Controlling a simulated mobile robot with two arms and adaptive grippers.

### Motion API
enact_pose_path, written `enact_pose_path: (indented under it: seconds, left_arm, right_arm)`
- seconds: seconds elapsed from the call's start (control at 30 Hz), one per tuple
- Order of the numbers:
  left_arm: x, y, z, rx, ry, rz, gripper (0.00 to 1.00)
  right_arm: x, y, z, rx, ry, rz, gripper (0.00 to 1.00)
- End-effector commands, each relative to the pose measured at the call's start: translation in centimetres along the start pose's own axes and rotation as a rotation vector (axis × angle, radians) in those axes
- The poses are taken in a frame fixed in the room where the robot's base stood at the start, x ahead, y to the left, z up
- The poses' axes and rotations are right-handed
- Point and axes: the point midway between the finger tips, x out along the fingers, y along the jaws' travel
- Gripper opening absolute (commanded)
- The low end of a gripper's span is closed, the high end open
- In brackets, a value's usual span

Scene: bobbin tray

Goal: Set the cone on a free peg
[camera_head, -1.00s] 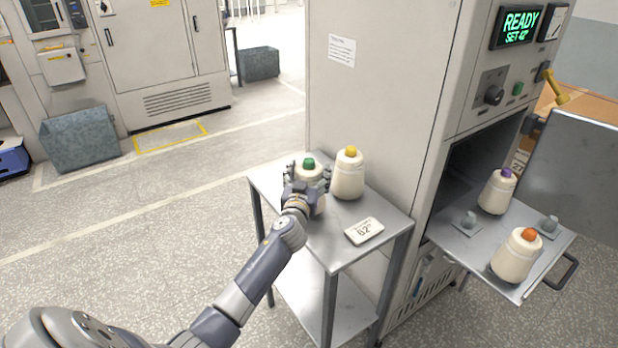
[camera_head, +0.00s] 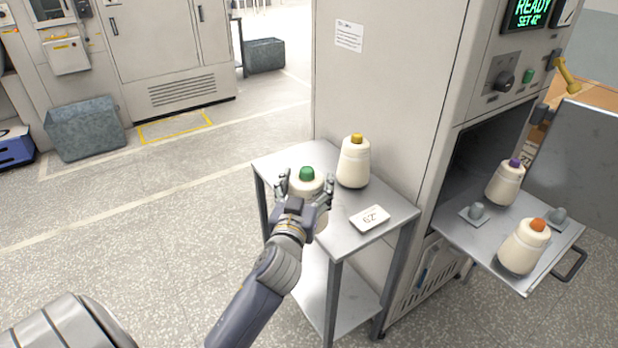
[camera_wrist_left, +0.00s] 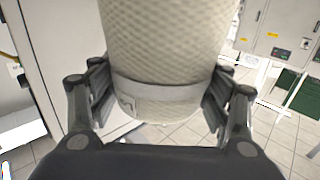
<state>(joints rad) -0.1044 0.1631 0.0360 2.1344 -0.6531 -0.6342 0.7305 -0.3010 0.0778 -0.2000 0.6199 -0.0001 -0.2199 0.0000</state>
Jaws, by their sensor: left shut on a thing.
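My left gripper (camera_head: 304,184) is shut around a cream cone with a green top (camera_head: 307,174), over the near left part of the small table. The cone's textured body (camera_wrist_left: 170,50) fills the middle of the left wrist view between the fingers. Whether its base is clear of the table is hard to tell. A purple-topped cone (camera_head: 505,185) and an orange-topped cone (camera_head: 523,247) stand on the tray. My right gripper is out of view.
A yellow-topped cone (camera_head: 353,163) stands on the small table (camera_head: 335,240), right behind the held cone. A white card (camera_head: 370,219) lies near its right edge. The tall machine cabinet (camera_head: 385,100) rises behind the table, and its open door (camera_head: 580,165) stands right of the tray.

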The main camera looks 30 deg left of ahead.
Motion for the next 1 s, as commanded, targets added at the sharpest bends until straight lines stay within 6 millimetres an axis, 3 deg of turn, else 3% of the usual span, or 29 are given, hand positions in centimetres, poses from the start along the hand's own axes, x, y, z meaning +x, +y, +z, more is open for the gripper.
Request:
enact_pose_path:
  seconds: [0.47,1.0]
  left_arm:
    - [-0.4,0.1,-0.6,0.000,0.004,0.000,0.18]
    - [-0.4,0.0,-7.2,-0.001,0.004,0.000,0.18]
  right_arm:
    - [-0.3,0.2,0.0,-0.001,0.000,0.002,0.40]
    - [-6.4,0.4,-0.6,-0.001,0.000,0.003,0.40]
